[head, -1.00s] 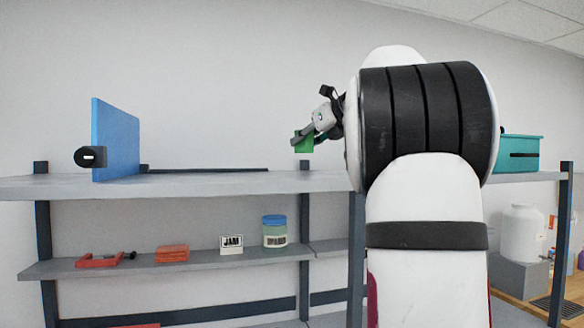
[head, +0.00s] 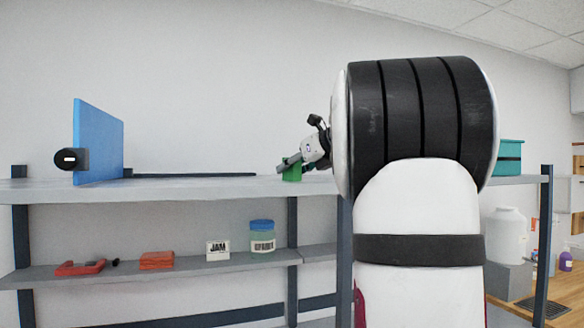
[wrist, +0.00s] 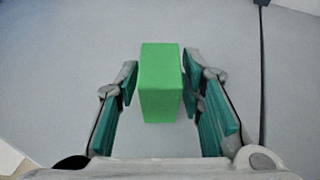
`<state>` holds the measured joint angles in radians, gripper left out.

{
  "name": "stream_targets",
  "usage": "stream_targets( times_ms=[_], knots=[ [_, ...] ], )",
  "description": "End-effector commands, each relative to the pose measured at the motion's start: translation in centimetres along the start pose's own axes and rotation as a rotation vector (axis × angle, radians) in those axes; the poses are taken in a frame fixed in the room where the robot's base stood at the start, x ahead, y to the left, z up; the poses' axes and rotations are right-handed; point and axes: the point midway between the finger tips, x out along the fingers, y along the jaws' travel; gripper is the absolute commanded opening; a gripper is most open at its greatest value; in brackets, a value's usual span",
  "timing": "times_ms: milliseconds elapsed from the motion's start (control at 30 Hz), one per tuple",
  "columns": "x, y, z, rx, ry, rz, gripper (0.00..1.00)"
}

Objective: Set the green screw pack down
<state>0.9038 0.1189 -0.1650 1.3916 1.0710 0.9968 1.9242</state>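The green screw pack (head: 291,170) is a small bright green block. In the head view it is at the level of the upper shelf's top (head: 220,187); I cannot tell whether its base touches. My gripper (head: 298,164) reaches it from the upper right, tilted down. In the wrist view the pack (wrist: 161,85) stands between the two teal finger pads of my gripper (wrist: 160,84). The pads look closed on its sides, with only thin slivers showing beside it. The pack's far side is hidden.
A blue upright panel (head: 98,142) with a black fitting stands on the shelf at left. A teal box (head: 509,157) is at right, behind my arm. The lower shelf holds a jam box (head: 218,250), a jar (head: 262,237) and red items.

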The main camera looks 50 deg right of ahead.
Motion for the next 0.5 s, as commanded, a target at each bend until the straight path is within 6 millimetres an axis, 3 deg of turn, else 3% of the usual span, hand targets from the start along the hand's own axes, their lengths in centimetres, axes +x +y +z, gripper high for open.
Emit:
stream_targets(
  times_ms=[367,500],
  knots=[
    [-0.2,0.0,0.3,-0.001,0.000,-0.001,0.45],
    [-1.8,-0.1,0.3,-0.001,-0.001,-0.003,0.45]
  ],
)
